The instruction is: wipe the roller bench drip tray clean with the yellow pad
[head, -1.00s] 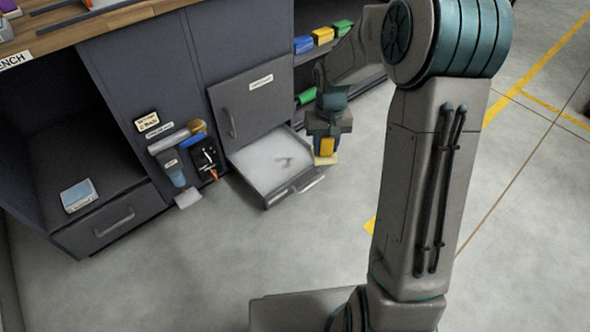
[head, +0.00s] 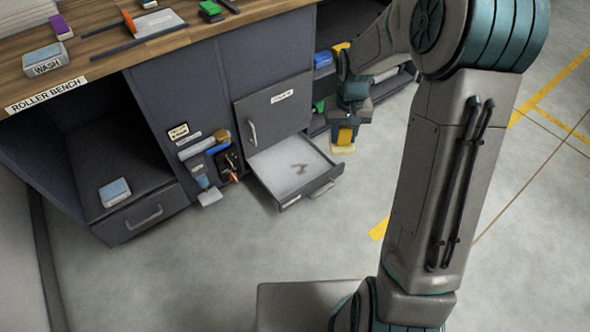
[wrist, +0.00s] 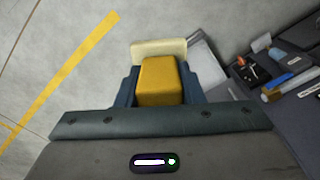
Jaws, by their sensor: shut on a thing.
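The drip tray (head: 277,171) is a pulled-out drawer with a pale floor under the roller bench, left of my gripper in the head view. A small brownish smudge (head: 299,168) lies on its floor. My gripper (head: 345,134) is shut on the yellow pad (head: 343,149), which has a yellow block on top and a pale cream face. In the wrist view the pad (wrist: 160,82) sits between the dark fingers. The pad is beside the tray's right edge; its height and any contact cannot be told. Part of the tray (wrist: 205,67) shows behind the fingers in the wrist view.
The roller bench (head: 200,95) stands behind, with a wooden top. Several tools hang on its front, left of the tray. A blue-white box (head: 114,192) sits in the left recess. Shelves (head: 325,105) with coloured boxes are behind my gripper. Open floor lies in front.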

